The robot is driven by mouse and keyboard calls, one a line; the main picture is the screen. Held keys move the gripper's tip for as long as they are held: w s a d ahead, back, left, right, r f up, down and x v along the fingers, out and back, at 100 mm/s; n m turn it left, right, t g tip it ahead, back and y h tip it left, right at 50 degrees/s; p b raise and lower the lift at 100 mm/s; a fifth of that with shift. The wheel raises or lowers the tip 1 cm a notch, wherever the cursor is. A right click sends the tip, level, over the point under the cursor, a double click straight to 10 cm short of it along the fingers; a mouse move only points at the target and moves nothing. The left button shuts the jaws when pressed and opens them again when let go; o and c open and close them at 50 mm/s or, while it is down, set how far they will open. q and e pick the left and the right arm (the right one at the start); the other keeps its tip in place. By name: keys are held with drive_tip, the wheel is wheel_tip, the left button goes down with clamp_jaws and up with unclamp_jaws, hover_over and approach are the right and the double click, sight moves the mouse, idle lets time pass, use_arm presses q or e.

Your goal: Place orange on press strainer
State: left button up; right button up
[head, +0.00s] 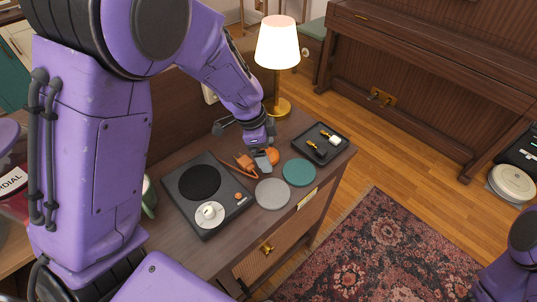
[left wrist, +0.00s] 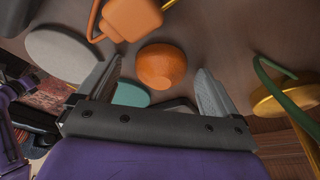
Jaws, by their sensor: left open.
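The orange (head: 272,155) lies on the dark wooden cabinet top, below my left gripper (head: 264,157). In the left wrist view the orange (left wrist: 161,66) shows between the two spread fingers of the open left gripper (left wrist: 158,72). I see no contact; the fingers look apart from it. An orange-coloured, boxy item with a loop (head: 245,163) lies just left of the orange; it also shows in the left wrist view (left wrist: 132,18). I cannot tell whether it is the press, and no strainer is clearly recognisable. My right gripper is out of view.
A grey disc (head: 272,194) and a green disc (head: 298,172) lie near the front edge. A black tray (head: 338,152) lies right, a lamp (head: 277,45) stands behind.

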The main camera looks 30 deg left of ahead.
use_arm(q)
drive_tip(key=c, duration=1.2)
drive_tip(key=shift+w+r, duration=0.1)
drive_tip(key=shift+c, duration=0.2)
